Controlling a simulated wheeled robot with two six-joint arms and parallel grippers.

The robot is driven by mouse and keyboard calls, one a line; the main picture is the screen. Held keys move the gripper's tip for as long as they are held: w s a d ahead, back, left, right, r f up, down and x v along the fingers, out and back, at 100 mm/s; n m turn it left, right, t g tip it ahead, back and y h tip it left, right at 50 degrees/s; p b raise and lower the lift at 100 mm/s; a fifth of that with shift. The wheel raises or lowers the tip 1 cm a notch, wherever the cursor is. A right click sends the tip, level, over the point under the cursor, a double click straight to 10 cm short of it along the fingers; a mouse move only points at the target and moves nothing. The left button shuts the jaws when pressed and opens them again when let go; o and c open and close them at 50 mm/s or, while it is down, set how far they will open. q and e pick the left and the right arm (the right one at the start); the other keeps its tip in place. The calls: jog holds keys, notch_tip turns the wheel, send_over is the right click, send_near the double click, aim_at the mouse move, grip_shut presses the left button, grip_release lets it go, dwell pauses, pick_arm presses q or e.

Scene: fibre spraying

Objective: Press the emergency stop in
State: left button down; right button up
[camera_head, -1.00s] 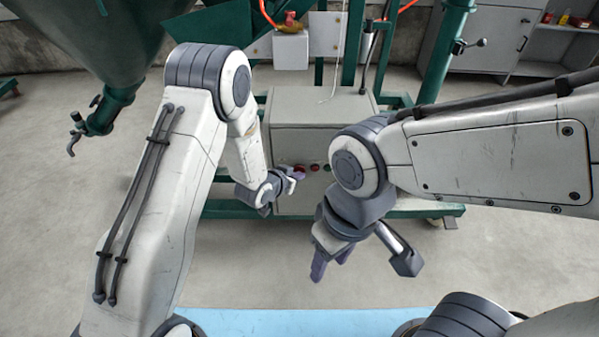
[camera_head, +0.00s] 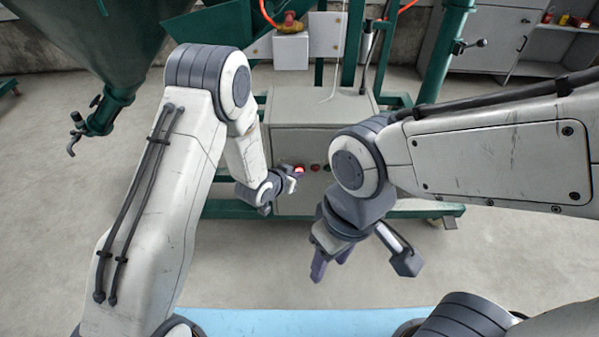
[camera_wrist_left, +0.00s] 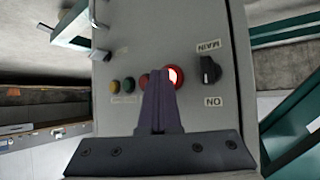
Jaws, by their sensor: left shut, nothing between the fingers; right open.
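The emergency stop appears to be the large round red button (camera_wrist_left: 174,77) on the grey control panel (camera_wrist_left: 222,120). Its face glows bright in the left wrist view, and it also glows red in the head view (camera_head: 299,169). My left gripper (camera_wrist_left: 159,72) is shut and empty. Its fingertips are at the button and cover its left part in the wrist view. Whether they touch it, and how far in it sits, I cannot tell. My right gripper (camera_head: 330,262) is open and empty, low in front of the cabinet and away from the panel.
Beside the red button are a smaller red button (camera_wrist_left: 144,82), a green one (camera_wrist_left: 129,84), an amber one (camera_wrist_left: 115,86) and a black rotary switch (camera_wrist_left: 210,70). The grey cabinet (camera_head: 310,112) stands on a green frame (camera_head: 400,213). The floor in front is clear.

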pick_arm(q)
jog(key=shift+w, duration=0.3)
jog(key=shift+s+r, duration=0.15)
jog(key=shift+s, duration=0.35)
jog(key=s, duration=0.6)
dwell(0.4)
dwell(0.4)
